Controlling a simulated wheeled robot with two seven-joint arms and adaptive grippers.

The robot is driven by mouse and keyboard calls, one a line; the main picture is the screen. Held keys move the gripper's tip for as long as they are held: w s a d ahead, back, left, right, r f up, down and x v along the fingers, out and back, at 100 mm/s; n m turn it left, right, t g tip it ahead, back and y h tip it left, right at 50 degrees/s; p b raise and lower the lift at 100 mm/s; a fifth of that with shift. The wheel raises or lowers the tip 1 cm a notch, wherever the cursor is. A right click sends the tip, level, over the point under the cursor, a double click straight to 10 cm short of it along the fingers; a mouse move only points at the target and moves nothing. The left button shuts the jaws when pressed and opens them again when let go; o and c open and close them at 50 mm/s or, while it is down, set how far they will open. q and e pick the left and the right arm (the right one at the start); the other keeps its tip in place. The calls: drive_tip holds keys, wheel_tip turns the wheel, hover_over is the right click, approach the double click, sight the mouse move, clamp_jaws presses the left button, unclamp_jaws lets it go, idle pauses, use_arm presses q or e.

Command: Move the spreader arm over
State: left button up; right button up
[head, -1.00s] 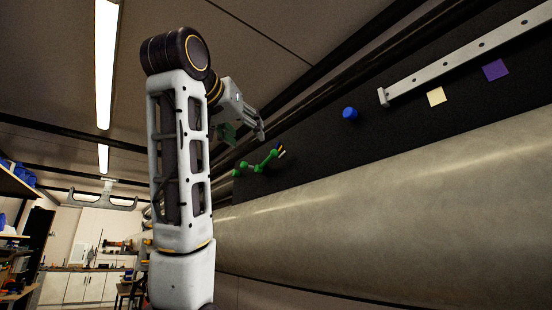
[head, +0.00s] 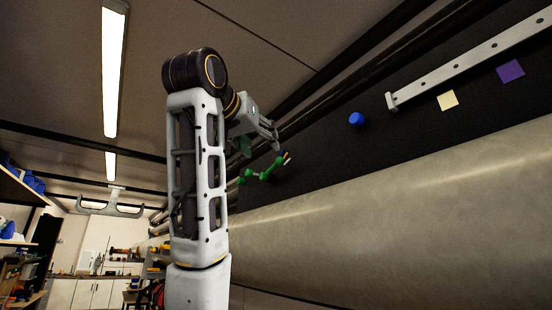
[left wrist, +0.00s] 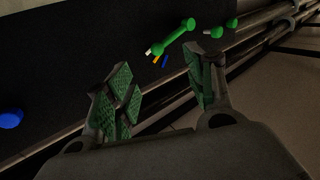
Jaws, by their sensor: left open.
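A green jointed arm with round knobs (head: 265,174), which I take for the spreader arm, is on the black panel. In the left wrist view its green bar (left wrist: 173,38) slants beyond my fingertips, with two more green knobs to its right. Small white, orange and blue pegs (left wrist: 157,59) sit beside the bar's lower end. My left gripper (head: 271,136) is just above the green arm in the head view. Its green-padded fingers (left wrist: 160,80) are apart, with nothing between them. It appears clear of the bar. My right gripper is not in view.
A blue knob (head: 357,119) stands on the black panel (head: 320,150); it also shows in the left wrist view (left wrist: 10,118). Right of it are a grey perforated rail (head: 470,58), a yellow square (head: 448,100) and a purple square (head: 510,71). A large grey cylinder (head: 400,210) runs below.

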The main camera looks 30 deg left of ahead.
sight(272, 169)
use_arm(q)
drive_tip(key=w+a+p, duration=0.2)
drive_tip(key=w+p, duration=0.1)
drive_tip(key=w, duration=0.8)
drive_tip(key=shift+w+p, duration=0.15)
drive_tip(key=shift+p, duration=0.15)
drive_tip(key=shift+a, duration=0.1)
clamp_jaws()
